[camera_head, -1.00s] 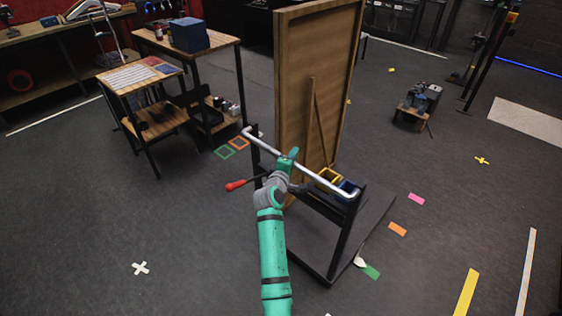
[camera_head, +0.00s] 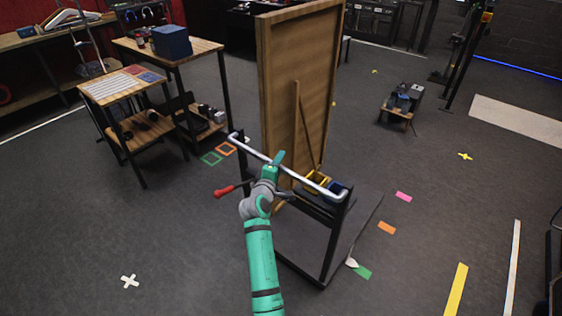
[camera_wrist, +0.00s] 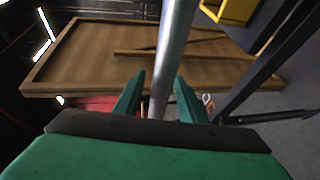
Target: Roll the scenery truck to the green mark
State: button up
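My gripper (camera_head: 278,160) is at the push bar. In the wrist view the bar (camera_wrist: 172,50) runs between my two green fingers (camera_wrist: 158,98), with slight gaps beside it, so they look open around it. A green floor mark (camera_head: 363,273) lies just off the platform's near right edge, beside a pale pointed piece (camera_head: 351,263).
Orange (camera_head: 387,228) and pink (camera_head: 404,196) marks lie right of the truck, with a yellow strip (camera_head: 456,290) nearer. Wooden tables (camera_head: 125,85) stand at the left. A small cart (camera_head: 398,108) stands at the back right.

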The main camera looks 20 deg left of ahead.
jog(key=s+r, duration=0.1)
jog(key=s, duration=0.7)
jog(key=shift+s+d+r, duration=0.15)
jog(key=shift+s+r, duration=0.2)
jog(key=s+d+f+m+y, duration=0.1)
jog(key=s+d+f+m, duration=0.1)
jog(key=s+d+f, duration=0.35)
jog(key=s+d+f+m+g, duration=0.1)
jog(key=s+d+f+m, duration=0.15)
jog(key=s+f, duration=0.6)
jog(key=s+d+f+m+y, duration=0.1)
jog(key=s+d+f+m, duration=0.25)
jog(key=s, duration=0.75)
jog(key=s+d+r+m, duration=0.3)
jog(key=s, duration=0.6)
jog(key=s+d+r+m+h, duration=0.1)
jog(key=s+d+r+m, duration=0.2)
jog(key=s, duration=0.5)
jog(key=s+d+r+m+h, duration=0.1)
jog(key=s+d+r+m, duration=0.2)
jog(key=s, duration=0.6)
jog(key=shift+s+d+r, duration=0.35)
jog(key=shift+d+r, duration=0.2)
jog(key=shift+d, duration=0.6)
